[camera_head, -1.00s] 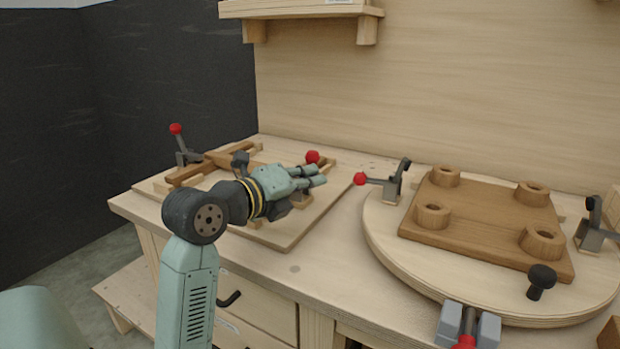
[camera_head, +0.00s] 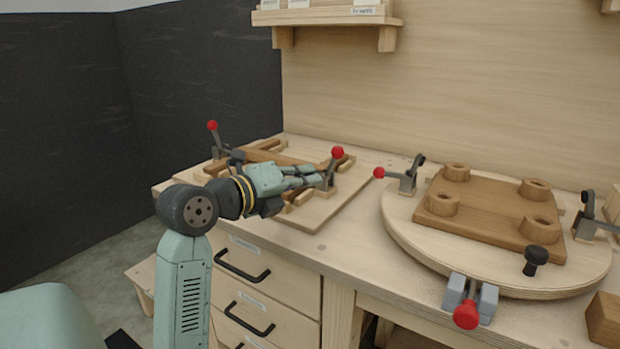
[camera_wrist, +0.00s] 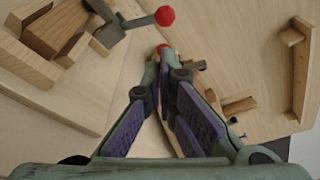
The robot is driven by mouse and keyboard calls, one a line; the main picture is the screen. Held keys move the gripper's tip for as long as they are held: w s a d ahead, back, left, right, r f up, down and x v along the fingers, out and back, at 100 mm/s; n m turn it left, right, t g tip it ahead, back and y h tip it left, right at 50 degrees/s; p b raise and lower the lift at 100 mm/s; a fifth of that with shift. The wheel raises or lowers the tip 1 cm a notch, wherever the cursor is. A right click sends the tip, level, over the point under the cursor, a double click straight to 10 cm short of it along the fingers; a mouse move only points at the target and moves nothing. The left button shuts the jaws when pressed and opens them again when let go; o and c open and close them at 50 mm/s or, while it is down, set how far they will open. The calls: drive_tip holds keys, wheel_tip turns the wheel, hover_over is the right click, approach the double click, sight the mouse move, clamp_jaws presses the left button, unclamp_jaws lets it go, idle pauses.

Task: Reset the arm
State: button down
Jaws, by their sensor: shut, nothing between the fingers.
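My gripper (camera_head: 318,174) extends over the front right part of the wooden fixture board (camera_head: 335,208) at the left of the bench. Its fingers are shut and empty. In the wrist view my gripper (camera_wrist: 168,75) shows its two purple-padded fingers converging toward the tips. A red-knobbed toggle clamp (camera_head: 337,153) stands close by the fingertips in the head view; whether they touch I cannot tell. A second red-knobbed clamp (camera_head: 212,126) stands at the board's back left. Wooden bars (camera_head: 275,155) lie on the board, partly hidden by my arm.
A round turntable (camera_head: 420,238) carries a brown seat panel (camera_head: 490,217) with ring bosses and clamps around it. A brown block (camera_head: 604,318) sits at the front right. Drawers with black handles (camera_head: 243,266) are below the bench, and a shelf (camera_head: 325,17) is above.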

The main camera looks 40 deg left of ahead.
drive_tip(key=shift+s, duration=0.35)
idle(0.4)
